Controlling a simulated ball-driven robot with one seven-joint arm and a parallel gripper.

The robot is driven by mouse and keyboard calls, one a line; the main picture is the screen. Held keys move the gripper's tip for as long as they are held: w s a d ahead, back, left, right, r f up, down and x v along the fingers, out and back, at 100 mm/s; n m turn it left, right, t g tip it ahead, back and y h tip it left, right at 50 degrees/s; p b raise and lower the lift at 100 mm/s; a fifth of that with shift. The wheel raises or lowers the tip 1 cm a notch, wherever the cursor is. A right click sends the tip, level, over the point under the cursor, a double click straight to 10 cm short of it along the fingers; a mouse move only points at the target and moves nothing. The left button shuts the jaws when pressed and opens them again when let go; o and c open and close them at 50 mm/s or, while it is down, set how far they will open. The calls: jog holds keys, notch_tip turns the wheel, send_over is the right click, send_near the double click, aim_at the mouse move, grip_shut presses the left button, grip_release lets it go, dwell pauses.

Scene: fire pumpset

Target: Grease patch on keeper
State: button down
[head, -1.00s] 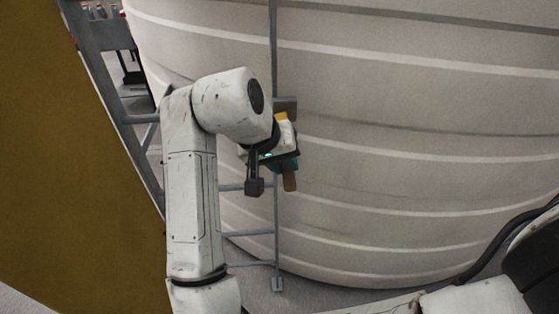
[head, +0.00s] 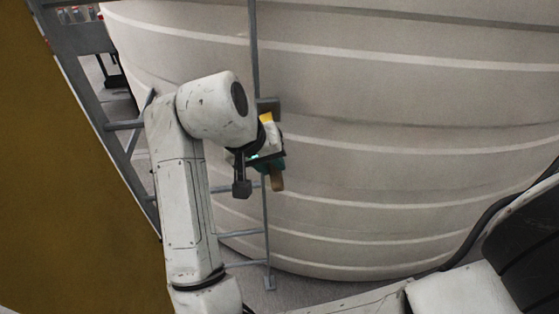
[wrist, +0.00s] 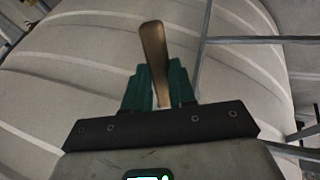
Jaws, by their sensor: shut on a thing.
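My gripper (head: 268,163) is in front of the large tank in the head view. Its green fingers (wrist: 158,88) are shut on a brown, stick-like tool (wrist: 154,55). In the wrist view the tool stands up between the fingers, with its wider rounded end pointing away from my gripper. I cannot make out a grease patch or a keeper in either view.
The pale ribbed tank (head: 400,120) fills most of the head view. A grey ladder (head: 242,233) stands against it, close behind my gripper, with a small grey block (head: 269,107) at its rail. A yellow-brown panel (head: 60,180) is at left. A dark hose (head: 480,225) runs at right.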

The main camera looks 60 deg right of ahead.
jog(key=shift+w+a, duration=0.3)
jog(key=shift+w, duration=0.15)
jog(key=s+a, duration=0.3)
jog(key=a, duration=0.1)
jog(key=shift+s+a, duration=0.35)
jog(key=shift+s, duration=0.05)
dwell(0.3)
jog(key=shift+s+a+b, duration=0.5)
jog(key=shift+s+a, duration=0.45)
jog(key=shift+a, duration=0.2)
